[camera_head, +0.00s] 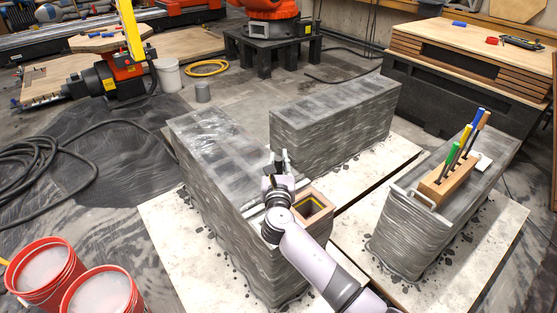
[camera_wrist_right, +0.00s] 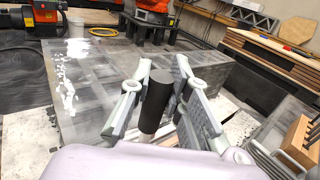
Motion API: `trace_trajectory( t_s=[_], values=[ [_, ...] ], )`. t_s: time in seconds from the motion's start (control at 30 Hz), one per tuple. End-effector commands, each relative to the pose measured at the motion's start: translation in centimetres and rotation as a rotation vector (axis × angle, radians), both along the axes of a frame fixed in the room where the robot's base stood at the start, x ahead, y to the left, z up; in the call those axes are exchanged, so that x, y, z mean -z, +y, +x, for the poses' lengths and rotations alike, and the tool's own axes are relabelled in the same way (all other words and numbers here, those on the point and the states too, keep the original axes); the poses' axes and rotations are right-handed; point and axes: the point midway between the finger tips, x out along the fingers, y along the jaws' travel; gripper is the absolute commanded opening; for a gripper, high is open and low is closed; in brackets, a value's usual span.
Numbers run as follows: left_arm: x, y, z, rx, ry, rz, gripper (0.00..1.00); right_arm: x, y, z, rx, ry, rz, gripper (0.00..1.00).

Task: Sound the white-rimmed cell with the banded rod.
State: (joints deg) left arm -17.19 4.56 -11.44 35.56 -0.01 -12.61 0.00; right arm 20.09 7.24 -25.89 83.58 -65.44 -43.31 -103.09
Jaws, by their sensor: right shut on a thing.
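My right gripper (camera_head: 277,160) is over the near end of the left grey printed block (camera_head: 205,150). In the right wrist view its fingers (camera_wrist_right: 160,78) are shut on a dark rod (camera_wrist_right: 156,102), of which a plain black cylindrical part shows. No bands show on it, and its lower end is hidden. The block's top has several darker rectangular cells. I cannot make out a white-rimmed one; my arm and gripper cover part of the near end. My left gripper is not in view.
A wooden box with a yellow inner rim (camera_head: 314,208) is beside my right arm. A wooden rack (camera_head: 446,186) with several coloured-handled rods stands on the right block (camera_head: 405,235). Another block (camera_head: 335,120) stands behind. Red buckets (camera_head: 45,280) are front left.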

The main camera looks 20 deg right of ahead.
Motion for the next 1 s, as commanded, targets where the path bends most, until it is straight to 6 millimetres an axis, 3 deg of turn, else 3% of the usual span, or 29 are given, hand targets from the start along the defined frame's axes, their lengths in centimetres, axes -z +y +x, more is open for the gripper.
trace_trajectory(
  t_s=[1.0],
  values=[
    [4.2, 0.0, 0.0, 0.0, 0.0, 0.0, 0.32, 5.3, 0.0, 0.0, 0.0, -0.001, 0.0, 0.0]
  ],
)
